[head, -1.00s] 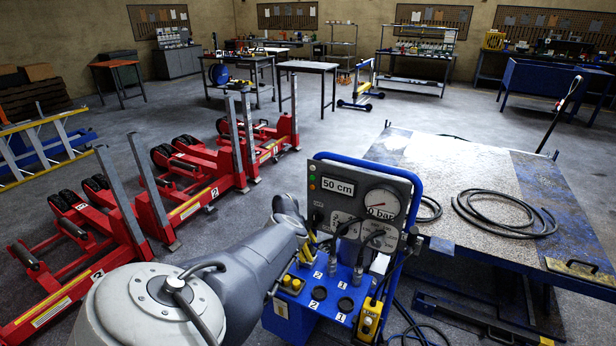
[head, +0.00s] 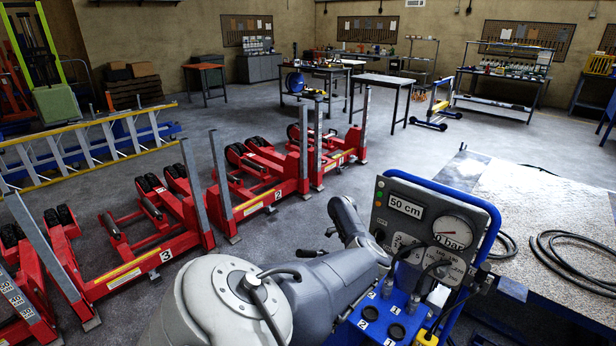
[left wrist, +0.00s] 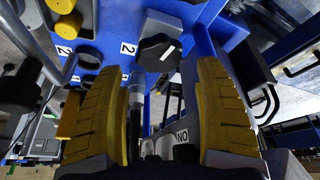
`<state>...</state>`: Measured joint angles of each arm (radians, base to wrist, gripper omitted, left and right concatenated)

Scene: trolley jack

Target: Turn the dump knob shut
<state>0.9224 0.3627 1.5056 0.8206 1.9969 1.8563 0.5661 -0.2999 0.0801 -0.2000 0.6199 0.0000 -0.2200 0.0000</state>
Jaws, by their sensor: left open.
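A black knob (left wrist: 160,52) with a white mark shows in the left wrist view, on the blue pump unit beside a "2" label. My left gripper (left wrist: 168,75) is open, its two yellow-padded fingers on either side of the view. The knob lies ahead between the fingertips, with no clear contact. In the head view the blue pump unit with its grey gauge panel (head: 413,222) stands at the lower right. My left arm reaches behind that panel, which hides the gripper. My right gripper is in no view.
Yellow knobs (left wrist: 69,22) and a metal lever stand left of the black knob. Hoses hang over the unit's front. Red lifting stands (head: 128,268) line the floor at left. A platform with a coiled black hose (head: 570,262) stands at right.

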